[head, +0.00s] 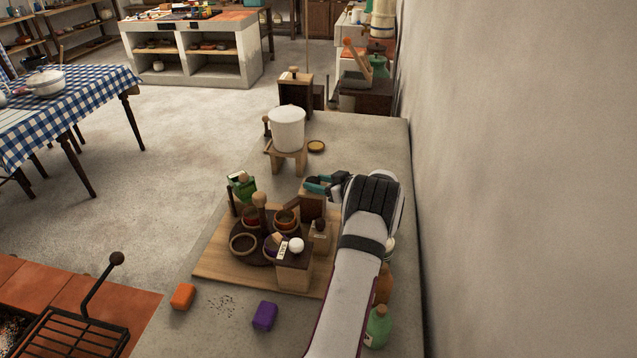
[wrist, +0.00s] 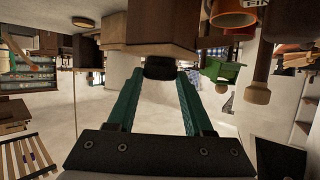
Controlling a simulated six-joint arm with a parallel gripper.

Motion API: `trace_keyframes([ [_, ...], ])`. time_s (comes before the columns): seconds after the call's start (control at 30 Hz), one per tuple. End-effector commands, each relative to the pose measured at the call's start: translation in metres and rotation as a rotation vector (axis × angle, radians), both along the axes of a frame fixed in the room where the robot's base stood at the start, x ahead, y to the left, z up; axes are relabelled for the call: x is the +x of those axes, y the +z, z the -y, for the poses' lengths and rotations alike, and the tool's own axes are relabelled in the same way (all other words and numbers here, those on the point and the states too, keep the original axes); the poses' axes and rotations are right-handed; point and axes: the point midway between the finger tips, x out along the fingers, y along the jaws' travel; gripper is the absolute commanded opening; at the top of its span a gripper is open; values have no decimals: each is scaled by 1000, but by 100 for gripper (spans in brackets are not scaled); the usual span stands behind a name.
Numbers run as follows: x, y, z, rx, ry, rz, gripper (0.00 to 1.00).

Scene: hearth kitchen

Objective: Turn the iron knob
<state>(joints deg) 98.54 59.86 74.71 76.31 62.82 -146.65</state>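In the wrist view a dark, iron-looking knob (wrist: 160,67) sticks out from a brown wooden box (wrist: 160,32); this view looks upside down. The two teal fingers of my gripper (wrist: 160,75) are apart. Their tips are on either side of the knob, with a small gap seeming to show at each side. In the head view my gripper (head: 318,184) is low over the brown box (head: 312,206), and the knob there is hidden behind the fingers. I cannot tell from the pictures how deep the fingers reach around it.
A wooden board holds a dark round tray with small bowls (head: 243,243), a box with a white ball (head: 295,244) and a small box with a dark top (head: 320,226). A green box (head: 242,186) and white pot (head: 286,130) stand beyond. Bottles (head: 378,326) stand beside my arm, near the wall.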

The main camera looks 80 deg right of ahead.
Motion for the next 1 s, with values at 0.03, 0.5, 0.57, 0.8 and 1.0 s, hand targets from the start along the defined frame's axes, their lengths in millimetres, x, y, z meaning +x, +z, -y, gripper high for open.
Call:
trace_keyframes([
  [0.03, 0, 0, 0, 0, 1, 0, 31],
  [0.5, 6, 2, -3, -2, -151, 6, 0],
  [0.57, 7, 2, -4, -3, -214, 6, 0],
  [0.8, 10, 2, -5, -6, -384, 3, 0],
  [1.0, 8, 1, -6, -2, -416, 1, 0],
])
